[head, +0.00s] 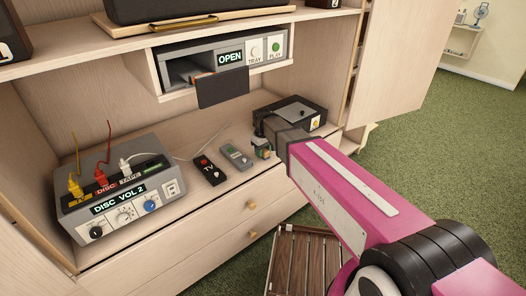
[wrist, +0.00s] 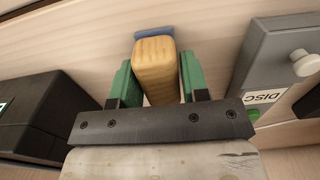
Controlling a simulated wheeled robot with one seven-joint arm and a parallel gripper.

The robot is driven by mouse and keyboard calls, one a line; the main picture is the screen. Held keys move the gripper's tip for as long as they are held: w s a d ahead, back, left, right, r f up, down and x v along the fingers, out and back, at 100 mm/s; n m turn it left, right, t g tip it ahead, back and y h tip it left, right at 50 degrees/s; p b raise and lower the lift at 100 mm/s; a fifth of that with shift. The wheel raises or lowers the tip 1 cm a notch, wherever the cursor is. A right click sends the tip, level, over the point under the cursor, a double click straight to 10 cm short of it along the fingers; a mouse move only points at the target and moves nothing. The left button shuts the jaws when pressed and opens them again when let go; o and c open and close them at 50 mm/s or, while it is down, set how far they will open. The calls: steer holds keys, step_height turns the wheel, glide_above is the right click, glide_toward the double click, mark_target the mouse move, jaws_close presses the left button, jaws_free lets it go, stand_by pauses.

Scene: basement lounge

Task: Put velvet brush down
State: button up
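The velvet brush has a pale wooden body (wrist: 156,70) with a blue strip along its far end in the wrist view. My gripper (wrist: 157,80) has its green fingers on both sides of the wooden body and is shut on it. In the head view my gripper (head: 262,146) is low over the right part of the cabinet shelf (head: 222,196), just left of a black box (head: 298,113). The brush is mostly hidden there by the gripper. I cannot tell whether it touches the shelf.
A grey disc/tape box (head: 120,190) with cables stands at the shelf's left. A TV remote (head: 209,170) and a grey handheld device (head: 236,156) lie left of my gripper. Bare shelf shows around the remotes.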

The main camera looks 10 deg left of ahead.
steer(key=shift+o, duration=1.1)
step_height(320, 180, up, 12)
steer(key=shift+r, duration=0.15)
steer(key=s+d+f+m, duration=0.3)
steer(key=d+f, duration=0.1)
steer(key=d, duration=0.8)
steer(key=s+d+f+m, duration=0.3)
steer(key=s+d+f, duration=0.1)
steer(key=d, duration=0.8)
steer(key=s+d+f+m, duration=0.4)
steer(key=d+f, duration=0.2)
steer(key=d, duration=0.6)
steer(key=shift+o, duration=0.5)
